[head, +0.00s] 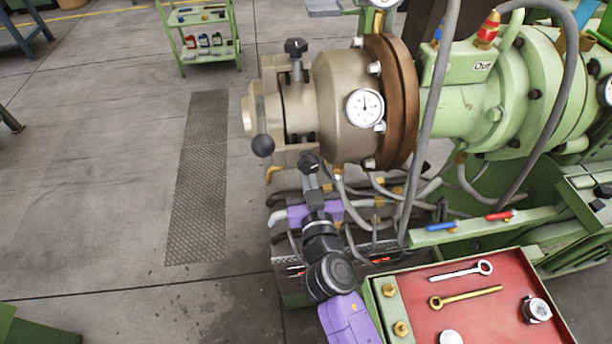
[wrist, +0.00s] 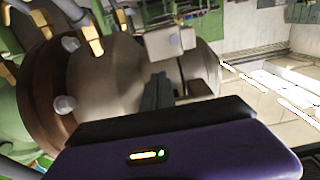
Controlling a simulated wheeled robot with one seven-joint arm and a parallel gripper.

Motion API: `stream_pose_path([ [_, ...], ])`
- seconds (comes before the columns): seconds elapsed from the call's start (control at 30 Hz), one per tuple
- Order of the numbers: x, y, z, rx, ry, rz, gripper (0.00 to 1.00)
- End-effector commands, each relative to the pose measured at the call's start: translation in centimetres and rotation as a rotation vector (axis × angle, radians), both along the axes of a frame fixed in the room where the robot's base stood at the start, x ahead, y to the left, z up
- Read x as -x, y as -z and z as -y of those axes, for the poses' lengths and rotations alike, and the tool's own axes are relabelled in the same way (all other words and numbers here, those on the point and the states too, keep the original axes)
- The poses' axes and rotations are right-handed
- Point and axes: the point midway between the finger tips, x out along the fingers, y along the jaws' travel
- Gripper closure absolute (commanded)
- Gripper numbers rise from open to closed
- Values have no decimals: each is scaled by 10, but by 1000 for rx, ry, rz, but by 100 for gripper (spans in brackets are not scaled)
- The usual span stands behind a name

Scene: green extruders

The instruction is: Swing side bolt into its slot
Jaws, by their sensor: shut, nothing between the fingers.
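The beige extruder head (head: 338,100) with its brown flange (head: 390,100) is at the centre of the head view. It also fills the left of the wrist view (wrist: 105,75). My gripper (head: 311,180) is right below this knob, shut and empty. I cannot tell whether it touches the bolt. In the wrist view the shut fingers (wrist: 158,80) point at a pale lug block (wrist: 170,42). The slot and bolt shaft are largely hidden. A top bolt (head: 296,60) stands upright.
A black ball handle (head: 263,146) sticks out at the left. Hoses and cables (head: 350,205) crowd below the head. A red tray (head: 480,305) with wrenches is at the lower right. The floor (head: 90,190) at left is open.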

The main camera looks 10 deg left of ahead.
Motion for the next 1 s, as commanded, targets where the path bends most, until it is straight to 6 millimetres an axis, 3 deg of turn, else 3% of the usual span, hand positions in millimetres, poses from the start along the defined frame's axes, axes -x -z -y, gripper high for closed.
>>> stream_pose_path([
  [0.47,23,29,7,1,0,-1,100],
  [0.77,31,31,9,0,0,-1,100],
  [1.0,51,31,15,1,0,-1,100],
])
